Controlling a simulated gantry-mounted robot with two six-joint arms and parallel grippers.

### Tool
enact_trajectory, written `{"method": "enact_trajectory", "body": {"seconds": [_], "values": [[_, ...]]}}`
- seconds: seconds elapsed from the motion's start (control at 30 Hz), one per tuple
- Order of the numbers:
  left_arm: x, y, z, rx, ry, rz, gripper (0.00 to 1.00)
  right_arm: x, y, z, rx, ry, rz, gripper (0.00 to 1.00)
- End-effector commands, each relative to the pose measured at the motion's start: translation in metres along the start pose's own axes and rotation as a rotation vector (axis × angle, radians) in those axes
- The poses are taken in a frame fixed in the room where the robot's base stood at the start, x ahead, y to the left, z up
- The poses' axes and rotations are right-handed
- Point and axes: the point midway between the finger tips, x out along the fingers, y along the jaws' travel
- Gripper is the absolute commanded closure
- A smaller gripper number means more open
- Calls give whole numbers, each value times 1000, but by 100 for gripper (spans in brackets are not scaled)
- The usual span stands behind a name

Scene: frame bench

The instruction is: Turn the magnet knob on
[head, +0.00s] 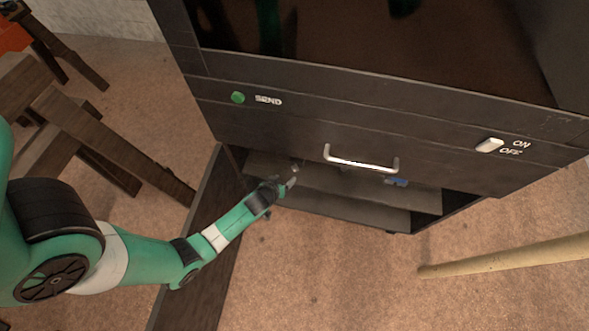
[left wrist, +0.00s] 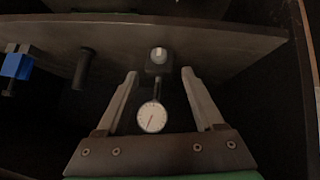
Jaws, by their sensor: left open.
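A small dark block, apparently the magnet base, carries a light round knob (left wrist: 158,54) on its front and shows in the left wrist view. A dial gauge (left wrist: 152,117) with a white face hangs below it on a thin stem. My left gripper (left wrist: 159,74) is open, with its two fingers on either side of the block and gauge, and nothing is seen gripped. In the head view my left gripper (head: 292,177) reaches into the lower opening of the dark cabinet, left of the drawer handle. Which way the knob is turned cannot be told. My right gripper is not in view.
In the left wrist view a blue clamp (left wrist: 17,66) and a dark post (left wrist: 85,68) stand left of the block. The cabinet has a metal handle (head: 361,163), a green button (head: 238,98) and an ON/OFF switch (head: 489,145). An open door (head: 205,235) stands left.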

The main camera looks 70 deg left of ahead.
Motion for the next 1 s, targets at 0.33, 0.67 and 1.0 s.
{"method": "enact_trajectory", "body": {"seconds": [0.33, 0.67, 1.0], "values": [[78, -1, 4, -2, 3, 1, 31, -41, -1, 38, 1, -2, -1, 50], [110, 1, -1, 0, 3, 3, 31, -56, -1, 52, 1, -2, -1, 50], [109, 1, -2, 0, 3, 3, 54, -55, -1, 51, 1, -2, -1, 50]]}}
